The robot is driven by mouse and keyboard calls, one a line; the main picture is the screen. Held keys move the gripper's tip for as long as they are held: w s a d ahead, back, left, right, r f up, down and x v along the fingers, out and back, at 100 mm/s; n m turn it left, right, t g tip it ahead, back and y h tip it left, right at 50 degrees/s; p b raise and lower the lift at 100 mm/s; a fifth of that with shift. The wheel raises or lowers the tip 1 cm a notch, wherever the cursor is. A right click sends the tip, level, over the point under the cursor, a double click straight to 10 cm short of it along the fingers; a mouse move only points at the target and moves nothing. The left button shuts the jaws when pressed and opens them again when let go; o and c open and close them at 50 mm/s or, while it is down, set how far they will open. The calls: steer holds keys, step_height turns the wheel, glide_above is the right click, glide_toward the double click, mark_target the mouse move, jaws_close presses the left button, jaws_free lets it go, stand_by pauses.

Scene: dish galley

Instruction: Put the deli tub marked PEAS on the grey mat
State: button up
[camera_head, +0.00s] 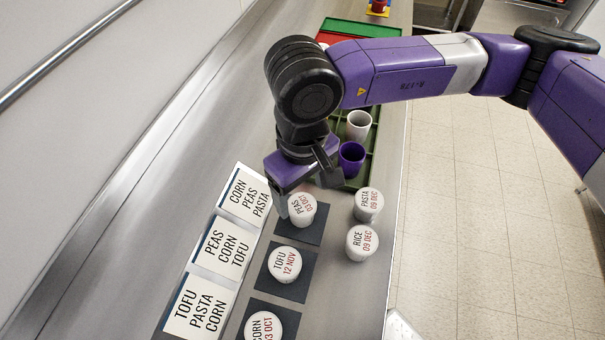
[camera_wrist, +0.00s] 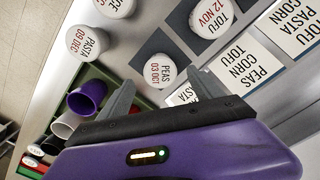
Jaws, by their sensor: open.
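The PEAS tub (camera_head: 302,207) is a white round tub with "PEAS 03 OCT" on its lid. It appears to stand upright on the farthest of three dark grey mats (camera_head: 313,232), towards that mat's far-left part. In the wrist view the PEAS tub (camera_wrist: 158,72) lies just beyond and between my fingertips. My gripper (camera_head: 306,184) is open and empty, close over the tub; in the wrist view its two fingers (camera_wrist: 160,90) are spread apart. My gripper hides part of the tub's far side in the head view.
The TOFU tub (camera_head: 285,262) and CORN tub (camera_head: 263,328) stand on the nearer mats. The PASTA tub (camera_head: 368,202) and RICE tub (camera_head: 361,242) stand on bare counter to the right. White list cards (camera_head: 223,247) line the left. A purple cup (camera_head: 351,157) and white cup (camera_head: 358,124) are behind.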

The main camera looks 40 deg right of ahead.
mark_target(302, 206)
step_height(302, 206, up, 6)
steer(key=shift+b, duration=0.3)
